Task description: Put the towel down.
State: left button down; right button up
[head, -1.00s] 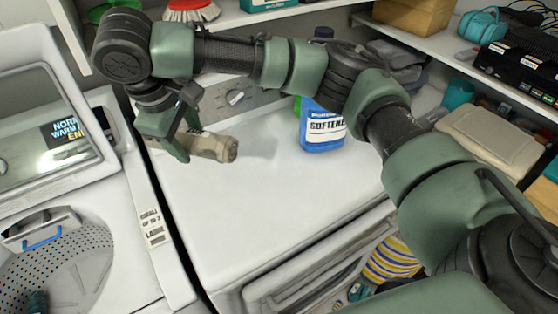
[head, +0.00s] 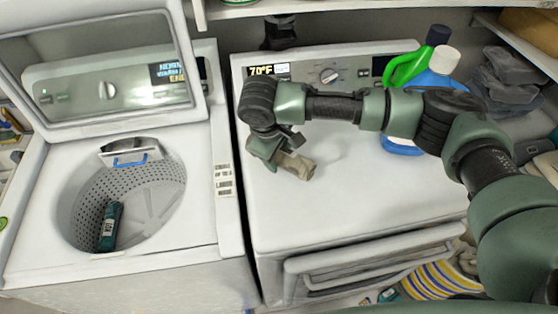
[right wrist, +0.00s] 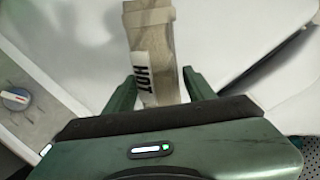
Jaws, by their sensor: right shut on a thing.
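The towel (head: 297,166) is a beige roll. It is over the left part of the white dryer top (head: 350,205); I cannot tell whether it touches the surface. My right gripper (head: 280,157) is shut on it, coming from its upper left in the head view. In the right wrist view the towel (right wrist: 152,45) lies between the two green fingers (right wrist: 160,88) and sticks out beyond them. A label reading "HOT" shows along it. My left gripper is not in view.
An open top-loading washer (head: 225,205) stands at left with a dark teal item (head: 110,227) in its drum. Blue and green bottles (head: 436,72) stand at the dryer's back right, behind my right arm. The dryer's middle and front are clear. Shelves are at right.

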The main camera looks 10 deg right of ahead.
aim_at(279, 165)
notch_tip(279, 165, down, 4)
jog(key=shift+f+p, duration=0.1)
jog(key=shift+p, duration=0.4)
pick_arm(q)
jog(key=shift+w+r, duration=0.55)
pick_arm(e)
jog(key=shift+f, duration=0.15)
jog(key=shift+f, duration=0.15)
jog(key=o, duration=1.6)
pick_arm(q)
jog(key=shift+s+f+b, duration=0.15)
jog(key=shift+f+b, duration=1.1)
jog(key=shift+b, duration=0.05)
pick_arm(e)
jog(key=shift+v, duration=6.15)
